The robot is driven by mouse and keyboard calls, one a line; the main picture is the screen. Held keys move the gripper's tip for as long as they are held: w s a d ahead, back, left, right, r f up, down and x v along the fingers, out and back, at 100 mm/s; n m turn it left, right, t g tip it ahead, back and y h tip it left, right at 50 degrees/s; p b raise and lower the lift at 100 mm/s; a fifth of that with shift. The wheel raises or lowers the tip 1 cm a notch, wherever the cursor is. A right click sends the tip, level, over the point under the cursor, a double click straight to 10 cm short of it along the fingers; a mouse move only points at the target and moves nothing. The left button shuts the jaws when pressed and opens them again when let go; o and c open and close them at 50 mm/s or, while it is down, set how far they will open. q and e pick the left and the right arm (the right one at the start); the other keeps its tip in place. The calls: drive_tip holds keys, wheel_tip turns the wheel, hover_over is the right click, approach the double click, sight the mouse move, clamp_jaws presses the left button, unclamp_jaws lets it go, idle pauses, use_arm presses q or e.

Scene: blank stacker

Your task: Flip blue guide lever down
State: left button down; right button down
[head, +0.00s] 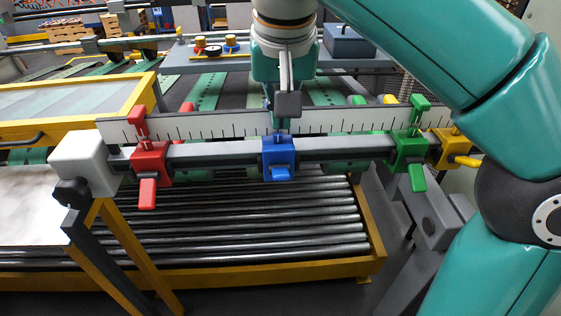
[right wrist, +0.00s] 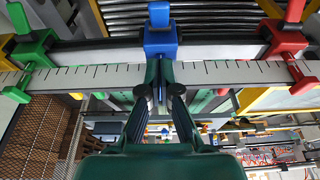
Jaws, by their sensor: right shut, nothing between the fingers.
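The blue guide (head: 278,158) sits on the grey rail, about midway between the red and green guides. Its blue front lever (head: 282,173) shows as a short stub at the block's lower edge. The blue guide also shows in the right wrist view (right wrist: 160,42), with a blue tab (right wrist: 158,14) at the top of the picture. My right gripper (head: 286,118) is shut and points down at the ruler just above the blue block. Its fingers (right wrist: 160,92) hide the guide's upper part; I cannot tell whether they touch it. My left gripper is not in view.
The red guide (head: 148,160) and green guide (head: 408,152) have front levers hanging down and upright knobs on top. A yellow guide (head: 447,150) stands at the right end, a white block (head: 83,163) at the left. Black rollers (head: 250,240) lie below the rail.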

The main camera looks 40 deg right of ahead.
hover_over(279, 171)
drive_tip(key=x, duration=0.4)
drive_tip(key=shift+s+f+b, duration=0.2)
drive_tip(key=shift+s+b, duration=0.05)
drive_tip(key=shift+b, duration=0.05)
drive_tip(key=f, duration=0.2)
drive_tip(key=s+f, duration=0.1)
drive_tip(key=shift+a, duration=0.3)
drive_tip(key=shift+s+a+f, duration=0.2)
drive_tip(key=shift+s+f, duration=0.05)
drive_tip(key=shift+f, duration=0.35)
drive_tip(key=shift+a+b, duration=0.1)
drive_tip(key=shift+b, duration=0.25)
